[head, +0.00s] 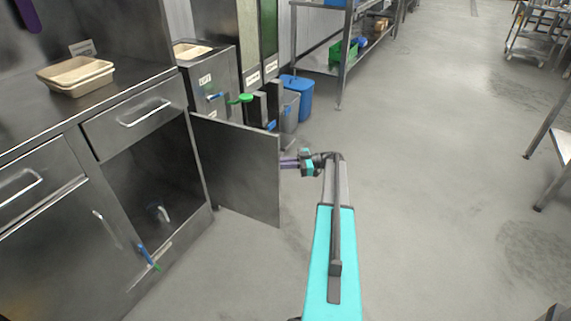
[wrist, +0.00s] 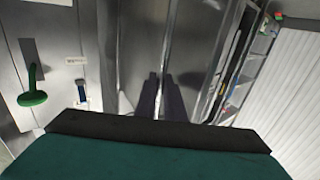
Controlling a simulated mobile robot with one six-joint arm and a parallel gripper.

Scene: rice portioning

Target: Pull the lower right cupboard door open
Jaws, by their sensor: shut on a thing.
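The lower right cupboard door (head: 237,165) stands swung wide open, with its inner face towards the head camera. The dark cupboard interior (head: 150,190) shows to its left. My gripper (head: 287,163) is at the door's free right edge, its purple fingers reaching that edge. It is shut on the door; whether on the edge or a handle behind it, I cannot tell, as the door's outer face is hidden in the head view. The fingers also show close together in the wrist view (wrist: 161,80), against grey metal panels.
A closed drawer (head: 135,118) sits above the opening, under a counter with stacked beige trays (head: 76,75). A steel dispenser with a green lever (head: 240,98), a grey bin and a blue bin (head: 297,97) stand behind the door.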

